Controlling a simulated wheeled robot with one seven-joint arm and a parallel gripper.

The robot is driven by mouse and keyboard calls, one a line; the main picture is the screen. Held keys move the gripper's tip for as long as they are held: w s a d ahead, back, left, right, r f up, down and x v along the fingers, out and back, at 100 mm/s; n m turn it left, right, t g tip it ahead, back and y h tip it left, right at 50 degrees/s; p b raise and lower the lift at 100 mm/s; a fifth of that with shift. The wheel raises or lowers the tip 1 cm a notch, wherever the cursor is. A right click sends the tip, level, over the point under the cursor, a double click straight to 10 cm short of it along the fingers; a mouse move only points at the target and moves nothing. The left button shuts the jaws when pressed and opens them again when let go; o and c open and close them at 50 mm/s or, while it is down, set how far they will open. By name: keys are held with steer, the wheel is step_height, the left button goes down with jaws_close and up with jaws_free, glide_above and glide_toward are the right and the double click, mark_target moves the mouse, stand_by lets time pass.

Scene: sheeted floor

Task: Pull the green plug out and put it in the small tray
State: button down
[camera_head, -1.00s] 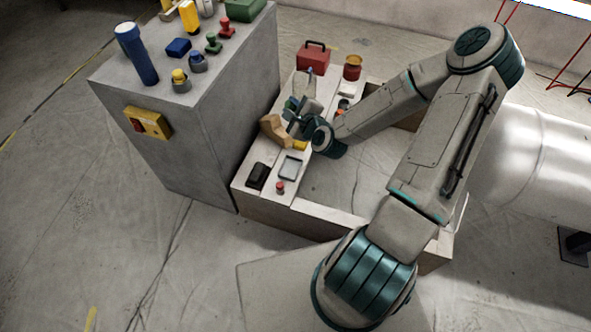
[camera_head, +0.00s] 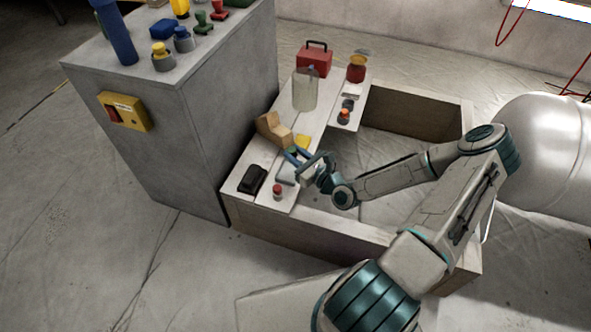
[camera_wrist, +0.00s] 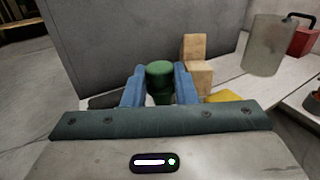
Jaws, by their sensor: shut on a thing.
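My gripper (camera_head: 294,156) is shut on the green plug. In the wrist view my gripper (camera_wrist: 159,85) has its two blue fingers on either side of the green plug (camera_wrist: 160,70), which looks upright. The plug is hidden or too small to make out in the head view. The small tray (camera_head: 284,180) is a pale tray on the near part of the white bench top, partly hidden by my gripper. My gripper appears over or beside the tray; its height above it is unclear.
A black object (camera_head: 252,180) and a red button (camera_head: 277,193) flank the tray. A wooden block (camera_head: 273,132), a yellow piece (camera_head: 302,141) and a clear cylinder (camera_head: 305,90) stand beyond. A tall grey cabinet (camera_head: 205,130) rises at the left. A red toolbox (camera_head: 314,60) is at the back.

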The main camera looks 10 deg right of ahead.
steer(key=shift+s+f+b, duration=0.2)
steer(key=shift+f+b, duration=0.35)
steer(key=shift+f, duration=0.8)
steer(key=shift+f+b, duration=2.3)
steer(key=shift+f, duration=0.9)
steer(key=shift+f+b, duration=0.55)
steer(key=shift+f, duration=0.1)
steer(key=c, duration=1.1)
jaws_free()
steer(key=p+v, duration=0.4)
steer(key=v, duration=0.9)
steer(key=shift+s+d, duration=0.25)
steer(key=shift+s, duration=0.05)
